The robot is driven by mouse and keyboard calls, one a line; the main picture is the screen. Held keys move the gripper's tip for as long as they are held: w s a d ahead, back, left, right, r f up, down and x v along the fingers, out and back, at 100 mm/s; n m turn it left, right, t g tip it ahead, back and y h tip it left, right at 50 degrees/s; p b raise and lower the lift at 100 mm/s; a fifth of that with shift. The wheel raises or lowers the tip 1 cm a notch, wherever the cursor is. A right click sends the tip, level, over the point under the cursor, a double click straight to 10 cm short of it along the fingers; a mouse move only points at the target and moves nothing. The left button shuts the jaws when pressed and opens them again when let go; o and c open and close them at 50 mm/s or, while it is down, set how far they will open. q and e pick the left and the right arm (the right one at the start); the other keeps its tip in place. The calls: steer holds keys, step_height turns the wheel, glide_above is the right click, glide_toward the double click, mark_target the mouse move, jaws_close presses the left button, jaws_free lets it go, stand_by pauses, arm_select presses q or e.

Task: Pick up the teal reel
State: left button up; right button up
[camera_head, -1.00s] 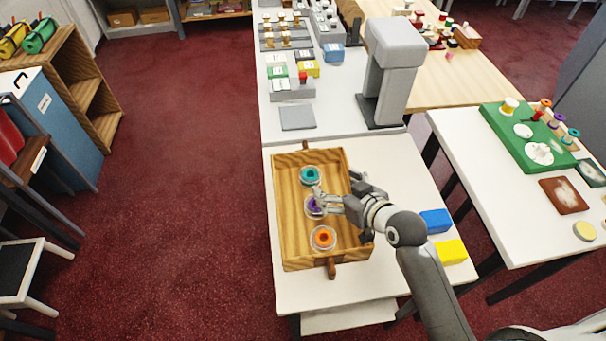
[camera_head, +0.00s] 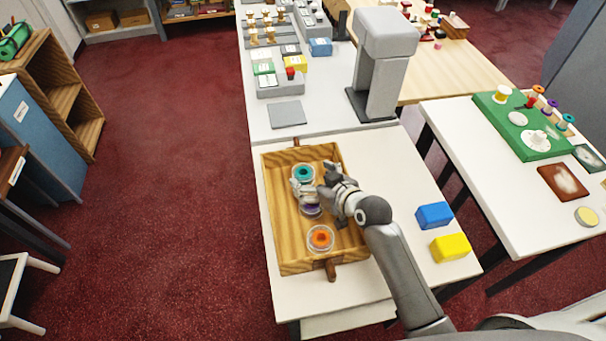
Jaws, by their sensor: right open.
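The teal reel (camera_head: 303,174) lies in a clear round dish inside the wooden tray (camera_head: 285,249), toward its far end. My right gripper (camera_head: 302,190) is open above the tray, just on the near side of the teal reel. Its fingers overlap the near edge of that dish in the picture; I cannot tell whether they touch it. A purple reel (camera_head: 311,210) lies below the gripper and is partly hidden by it. An orange reel (camera_head: 320,238) lies in its dish at the near end of the tray. My left gripper is not in view.
A blue block (camera_head: 434,215) and a yellow block (camera_head: 450,248) lie on the white table right of the tray. A tall grey machine (camera_head: 382,62) stands behind. A side table at right holds a green board (camera_head: 511,135) with spools.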

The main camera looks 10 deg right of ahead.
mark_target(301, 171)
steer(key=shift+d+p+x, duration=0.1)
steer(key=shift+p+x, duration=0.1)
steer(key=shift+x, duration=1.05)
steer(key=shift+d+p+x, duration=0.15)
steer(key=shift+x, duration=1.1)
steer(key=shift+f, duration=0.15)
steer(key=shift+c, duration=0.4)
steer(key=c, duration=1)
